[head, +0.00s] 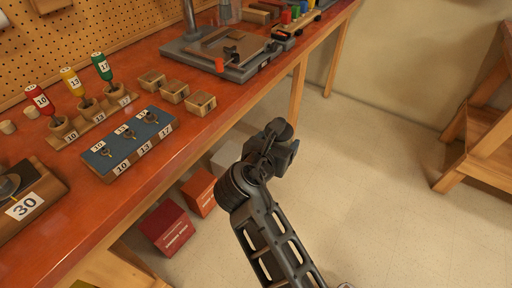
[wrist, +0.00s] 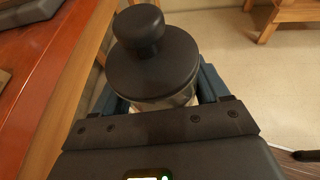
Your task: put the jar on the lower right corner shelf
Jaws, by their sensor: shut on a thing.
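The jar (wrist: 152,68) has a dark round lid with a knob, and a strip of its clear body shows below the lid in the wrist view. My gripper (wrist: 155,98) is shut on the jar, with a blue-grey finger on each side of the body. In the head view my gripper (head: 286,152) is over the open floor, right of the workbench; the arm hides most of the jar there. A wooden shelf unit (head: 486,167) stands at the right edge, partly cut off. Its lower board shows, apart from my gripper.
The orange workbench (head: 225,102) runs along the left, carrying bottles, small wooden boxes, a blue key block (head: 127,143) and a drill stand (head: 225,50). Red boxes (head: 168,227) sit on the floor below it. The floor (head: 370,150) between bench and shelf is clear.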

